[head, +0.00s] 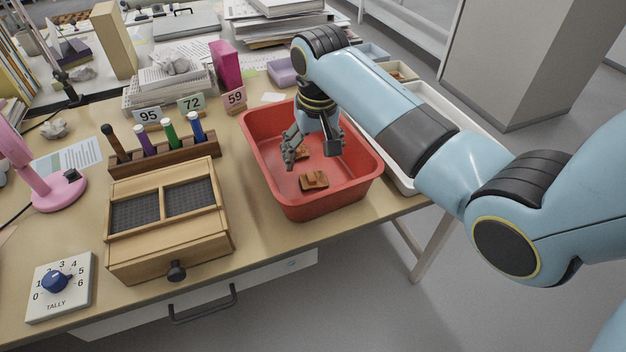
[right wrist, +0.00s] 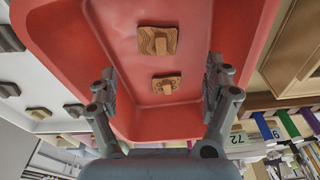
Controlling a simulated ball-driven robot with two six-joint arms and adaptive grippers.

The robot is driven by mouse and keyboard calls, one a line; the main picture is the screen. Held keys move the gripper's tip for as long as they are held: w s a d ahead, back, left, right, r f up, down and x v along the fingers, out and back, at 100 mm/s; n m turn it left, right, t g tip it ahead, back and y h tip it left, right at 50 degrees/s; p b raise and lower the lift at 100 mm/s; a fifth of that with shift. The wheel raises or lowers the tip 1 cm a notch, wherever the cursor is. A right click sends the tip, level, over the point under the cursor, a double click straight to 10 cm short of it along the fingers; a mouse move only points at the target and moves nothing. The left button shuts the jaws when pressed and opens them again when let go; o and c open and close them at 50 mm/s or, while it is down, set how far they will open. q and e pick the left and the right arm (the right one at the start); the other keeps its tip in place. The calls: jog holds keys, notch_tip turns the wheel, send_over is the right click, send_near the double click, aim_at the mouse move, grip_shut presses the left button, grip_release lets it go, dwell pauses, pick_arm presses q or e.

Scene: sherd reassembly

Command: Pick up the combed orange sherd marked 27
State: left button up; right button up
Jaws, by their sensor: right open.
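Two orange-brown sherds lie apart on the floor of a red tub (head: 335,203). The nearer sherd (head: 314,181) shows fully in the head view, with a raised piece on top. The other sherd (head: 302,153) is partly hidden by my right gripper (head: 311,154). In the right wrist view one sherd (right wrist: 166,84) lies between the open fingers, and the other, with wavy combed lines (right wrist: 157,40), lies beyond the fingertips. No number 27 is readable on either. My right gripper is open and empty, pointing down inside the tub. My left gripper is out of view.
A white tray (right wrist: 35,80) with several sherds stands beside the tub. A wooden box with dark mesh compartments (head: 168,238), a rack of coloured tubes (head: 165,155) and number cards stand left of the tub. A tally dial (head: 60,283) lies at the front left.

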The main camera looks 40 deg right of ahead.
aim_at(314, 176)
jog(key=f, duration=0.5)
jog(key=w+f+b, duration=0.1)
jog(key=f, duration=0.2)
jog(key=shift+d+f, duration=0.1)
jog(key=shift+d, duration=0.3)
jog(key=c, duration=1.3)
